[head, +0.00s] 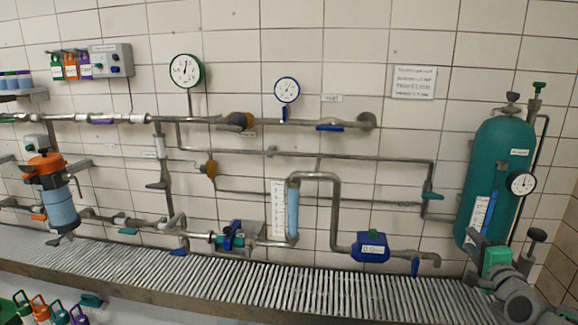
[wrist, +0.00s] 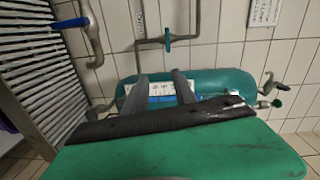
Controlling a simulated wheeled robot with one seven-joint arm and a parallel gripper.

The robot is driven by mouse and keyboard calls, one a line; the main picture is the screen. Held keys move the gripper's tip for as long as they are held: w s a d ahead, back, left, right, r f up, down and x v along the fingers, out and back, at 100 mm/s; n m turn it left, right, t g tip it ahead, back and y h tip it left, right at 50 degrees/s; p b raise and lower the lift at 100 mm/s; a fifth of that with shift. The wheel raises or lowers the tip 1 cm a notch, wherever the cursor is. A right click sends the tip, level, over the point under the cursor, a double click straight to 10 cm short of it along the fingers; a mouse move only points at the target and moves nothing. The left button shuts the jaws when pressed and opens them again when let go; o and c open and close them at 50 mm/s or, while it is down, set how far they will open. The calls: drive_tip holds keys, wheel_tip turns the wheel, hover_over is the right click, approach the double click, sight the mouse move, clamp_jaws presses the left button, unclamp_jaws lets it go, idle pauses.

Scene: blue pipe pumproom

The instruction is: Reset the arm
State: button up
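My gripper (head: 472,243) is at the lower right of the head view, in front of the lower part of the green tank (head: 500,160). In the wrist view the two dark fingers of my gripper (wrist: 160,76) stand apart with nothing between them. The green tank (wrist: 222,84) lies behind them in that view, with its blue and white level strip showing between and beside the fingers. I cannot tell how far the fingertips are from the tank. My green and grey arm fills the lower right corner of the head view.
A ribbed grating ledge (head: 260,285) runs along the tiled wall under the pipes. A blue flow meter (head: 370,247) and a blue-handled valve (head: 415,266) are left of my gripper. Coloured padlocks (head: 45,308) stand at the lower left. A round gauge (head: 522,184) juts from the tank.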

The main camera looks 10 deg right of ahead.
drive_tip(key=s+a+f+n+g+y, duration=0.2)
drive_tip(key=s+f+n+g, duration=0.15)
drive_tip(key=f, duration=0.65)
drive_tip(key=s+a+f+n+g+y, duration=0.1)
drive_tip(key=s+a+f+n+g, duration=0.25)
drive_tip(key=f, duration=0.65)
drive_tip(key=s+a+f+n+g+y, duration=0.1)
drive_tip(key=s+a+f+g, duration=0.25)
drive_tip(key=s, duration=0.45)
drive_tip(key=s+a+f+n+g+y, duration=0.1)
drive_tip(key=s+a+f+n+g, duration=0.1)
drive_tip(key=s+a+g, duration=0.45)
drive_tip(key=s+a+r+n, duration=0.2)
drive_tip(key=s+a+r, duration=0.15)
drive_tip(key=a, duration=0.35)
drive_tip(key=w+a+r+n+t, duration=0.1)
drive_tip(key=w+a+r+n, duration=0.1)
drive_tip(key=a, duration=0.3)
drive_tip(key=w+a+r+n+t, duration=0.1)
drive_tip(key=w+a+r+n, duration=0.1)
drive_tip(key=a, duration=0.4)
drive_tip(key=w+a+r+n+t+p, duration=0.1)
drive_tip(key=w+a+r+n, duration=0.1)
drive_tip(key=a+r, duration=0.3)
drive_tip(key=shift+a+n, duration=0.55)
drive_tip(key=shift+n, duration=0.35)
drive_tip(key=shift+d+f, duration=0.1)
